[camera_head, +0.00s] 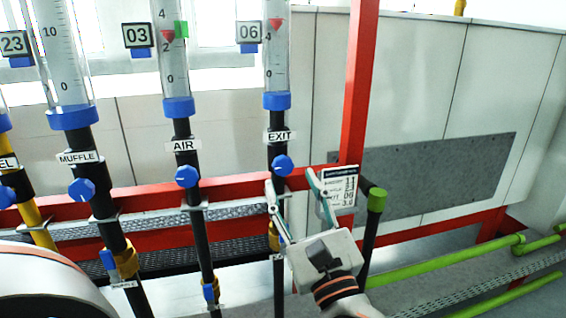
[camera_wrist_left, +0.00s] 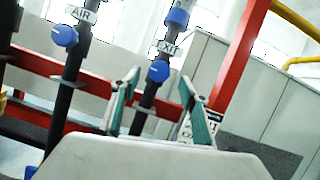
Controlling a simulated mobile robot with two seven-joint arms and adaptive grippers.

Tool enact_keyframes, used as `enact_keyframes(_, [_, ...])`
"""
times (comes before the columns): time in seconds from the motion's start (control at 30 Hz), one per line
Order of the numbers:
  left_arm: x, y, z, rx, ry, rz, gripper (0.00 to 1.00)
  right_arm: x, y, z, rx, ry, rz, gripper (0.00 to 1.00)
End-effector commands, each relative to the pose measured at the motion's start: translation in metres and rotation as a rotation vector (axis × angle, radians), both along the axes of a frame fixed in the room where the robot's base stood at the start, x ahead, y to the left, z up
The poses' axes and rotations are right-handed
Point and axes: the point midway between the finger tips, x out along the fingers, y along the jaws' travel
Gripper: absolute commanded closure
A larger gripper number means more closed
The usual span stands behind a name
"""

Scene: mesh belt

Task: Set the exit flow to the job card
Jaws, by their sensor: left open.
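The EXIT flow tube (camera_head: 276,60) is clear, with a red float (camera_head: 275,25) high in it, a little above the 4 mark. A plate reading 06 (camera_head: 249,31) is beside it. Its blue knob (camera_head: 283,165) is below the EXIT label (camera_head: 280,137); the knob also shows in the wrist view (camera_wrist_left: 158,71). The white job card (camera_head: 341,188) shows 11, 06 and 3.0, its left edge partly hidden by a finger. My left gripper (camera_head: 292,183) is open and empty; its fingers point up towards the EXIT knob, apart from it. My right gripper is out of view.
Other tubes stand to the left: AIR (camera_head: 174,75), with plate 03 and a green marker, and MUFFLE (camera_head: 66,70). Their blue knobs (camera_head: 187,176) are close by. A red frame post (camera_head: 358,90) and a green-capped post (camera_head: 376,198) stand right of the EXIT pipe.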

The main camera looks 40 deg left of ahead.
Motion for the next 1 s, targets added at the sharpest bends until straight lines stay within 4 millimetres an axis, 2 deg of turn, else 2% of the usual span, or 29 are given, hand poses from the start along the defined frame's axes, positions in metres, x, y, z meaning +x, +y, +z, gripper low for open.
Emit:
enact_keyframes(0.03, [0.003,0.007,0.007,0.004,-0.006,0.004,0.55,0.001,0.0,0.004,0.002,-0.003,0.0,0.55])
enact_keyframes(0.33, [0.027,0.038,0.022,0.006,-0.003,0.004,0.55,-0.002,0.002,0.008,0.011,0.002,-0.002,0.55])
enact_keyframes(0.5, [0.033,0.045,0.024,0.005,-0.001,0.004,0.55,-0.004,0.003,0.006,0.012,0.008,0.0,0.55])
enact_keyframes(0.77, [0.033,0.046,0.024,0.004,0.001,0.003,0.55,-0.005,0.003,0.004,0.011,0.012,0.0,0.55])
enact_keyframes(0.9, [0.033,0.046,0.024,0.004,0.001,0.003,0.92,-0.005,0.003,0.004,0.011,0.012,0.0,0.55])
enact_keyframes(1.0, [0.033,0.046,0.024,0.005,0.0,0.003,0.94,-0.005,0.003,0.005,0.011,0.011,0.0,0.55])
